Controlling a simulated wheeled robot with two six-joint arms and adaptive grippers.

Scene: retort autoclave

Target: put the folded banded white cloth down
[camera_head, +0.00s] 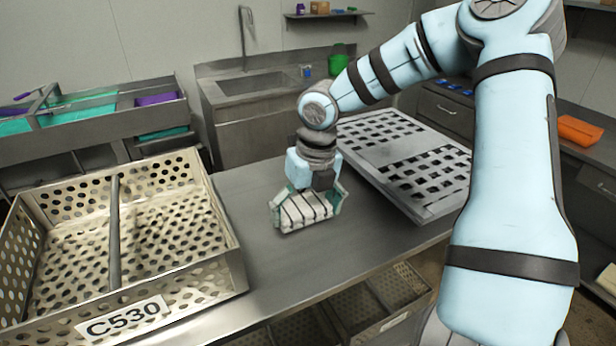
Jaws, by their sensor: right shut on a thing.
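The folded banded white cloth (303,211) is a small pale bundle with dark bands. It is in the middle of the head view, over the grey metal table (270,262). My right gripper (308,203) points down and is shut on the cloth, with a finger at each side of it. The cloth is at or just above the table top; I cannot tell if it touches. My left gripper is not in view.
A perforated metal basket (222,262) labelled C530 stands on the table at left. A slotted grey tray (440,205) lies at right behind the cloth. Bare table lies in front of the cloth. A sink (250,84) stands behind.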

